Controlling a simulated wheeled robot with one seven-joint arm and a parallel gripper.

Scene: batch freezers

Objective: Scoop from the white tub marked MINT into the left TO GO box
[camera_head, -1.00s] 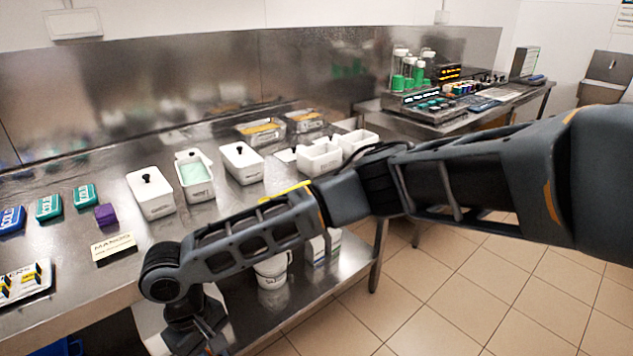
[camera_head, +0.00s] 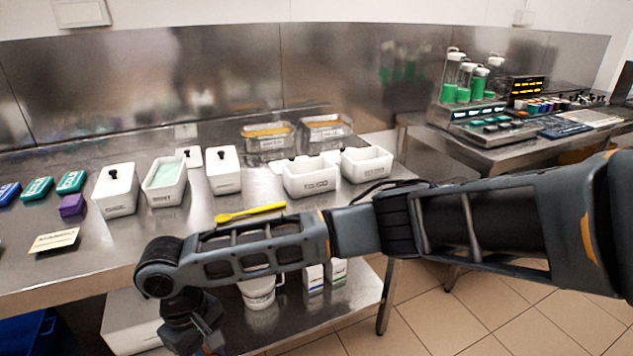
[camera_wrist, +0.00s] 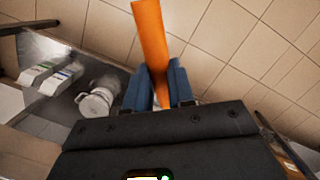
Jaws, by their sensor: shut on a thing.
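The white MINT tub (camera_head: 165,196) stands open on the steel counter, with pale green ice cream (camera_head: 165,174) inside. A white lid with a black knob (camera_head: 190,157) lies behind it. The left TO GO box (camera_head: 311,182) is white, open-topped and to the right of the tubs; its inside bottom is hidden. In the head view my gripper is low at the bottom edge, in front of the counter, mostly cut off, well away from tub and box.
Lidded white tubs (camera_head: 116,192) (camera_head: 223,174) flank the MINT tub. A second white box (camera_head: 367,165) stands right of the left one. A yellow spatula (camera_head: 250,211) lies at the counter front. Metal pans (camera_head: 267,137) sit behind. A white bucket (camera_head: 257,291) is on the lower shelf.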

